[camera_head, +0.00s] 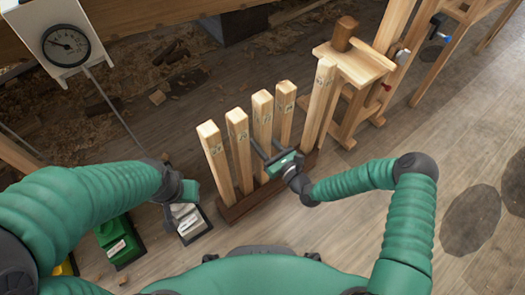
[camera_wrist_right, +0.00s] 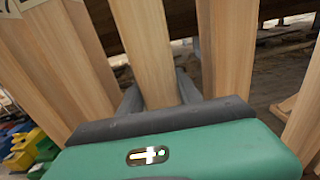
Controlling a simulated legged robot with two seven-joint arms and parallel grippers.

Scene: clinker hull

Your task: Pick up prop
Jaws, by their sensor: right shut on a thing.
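Several upright wooden props stand in a row in a dark wooden rack (camera_head: 240,207) in the head view. My right gripper (camera_head: 265,145) is shut on the third prop from the left (camera_head: 262,111), which stands upright among the others. In the right wrist view, this prop (camera_wrist_right: 145,45) passes between the two dark fingers of my right gripper (camera_wrist_right: 158,92). Other props (camera_wrist_right: 232,45) stand on both sides of it. My left gripper (camera_head: 181,192) is at the left, above a grey bin; its fingers are not clear.
A wooden trestle (camera_head: 355,65) stands right of the rack. A dial gauge (camera_head: 66,46) is at top left. A green bin (camera_head: 120,240) and a grey bin (camera_head: 190,225) sit on the floor at left. Wood shavings lie behind. The floor at right is mostly clear.

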